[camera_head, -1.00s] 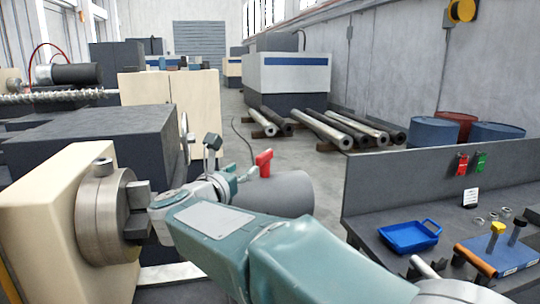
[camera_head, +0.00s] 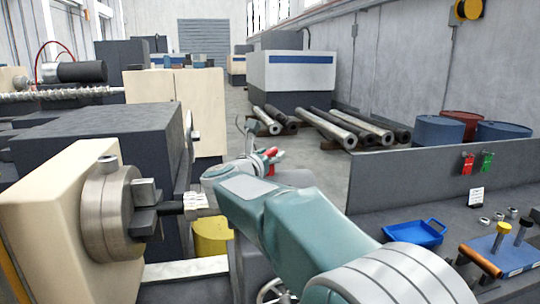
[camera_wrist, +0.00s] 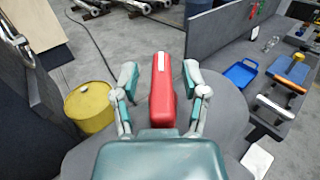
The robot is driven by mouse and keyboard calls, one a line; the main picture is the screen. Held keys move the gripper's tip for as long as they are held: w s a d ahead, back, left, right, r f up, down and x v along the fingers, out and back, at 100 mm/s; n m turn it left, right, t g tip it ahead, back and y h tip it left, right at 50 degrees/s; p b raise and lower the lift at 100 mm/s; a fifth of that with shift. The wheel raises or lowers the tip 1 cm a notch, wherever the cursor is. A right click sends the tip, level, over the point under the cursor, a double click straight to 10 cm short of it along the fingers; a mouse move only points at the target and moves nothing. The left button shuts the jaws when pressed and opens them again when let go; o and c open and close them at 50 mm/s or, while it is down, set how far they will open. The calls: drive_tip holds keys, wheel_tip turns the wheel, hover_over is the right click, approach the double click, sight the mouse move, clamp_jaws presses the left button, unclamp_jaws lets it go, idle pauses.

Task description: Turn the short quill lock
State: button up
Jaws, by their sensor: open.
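A red lever (camera_wrist: 162,92), seemingly the short quill lock, stands on a rounded grey housing (camera_wrist: 222,110) in the wrist view. In the head view the red lever (camera_head: 271,160) is partly hidden by my gripper (camera_head: 257,160), and the grey housing is largely behind my arm. In the wrist view my gripper (camera_wrist: 160,75) is open, one finger on each side of the lever. Gaps show between the lever and both fingers.
A lathe chuck (camera_head: 105,212) with protruding jaws is at the left. A yellow drum (camera_head: 211,236) stands below and behind it. A low grey partition (camera_head: 400,186) and a bench with a blue tray (camera_head: 414,232) are at the right.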

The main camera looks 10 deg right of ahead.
clamp_jaws()
drive_tip(key=shift+m+g+h, duration=0.5)
drive_tip(key=shift+h, duration=0.1)
idle(0.5)
drive_tip(key=m+g+h, duration=0.3)
drive_tip(key=g, duration=0.2)
drive_tip(key=shift+m, duration=0.4)
drive_tip(key=m+g+h, duration=0.1)
drive_tip(key=m+g, duration=0.1)
drive_tip(key=g, duration=0.1)
drive_tip(key=m+g+h, duration=0.1)
drive_tip(key=m+g, duration=0.1)
drive_tip(key=g, duration=0.2)
drive_tip(key=shift+s+d+m, duration=0.1)
drive_tip(key=shift+s+m, duration=0.1)
drive_tip(key=shift+m, duration=0.2)
drive_tip(key=shift+m+g, duration=0.3)
drive_tip(key=shift+g, duration=0.3)
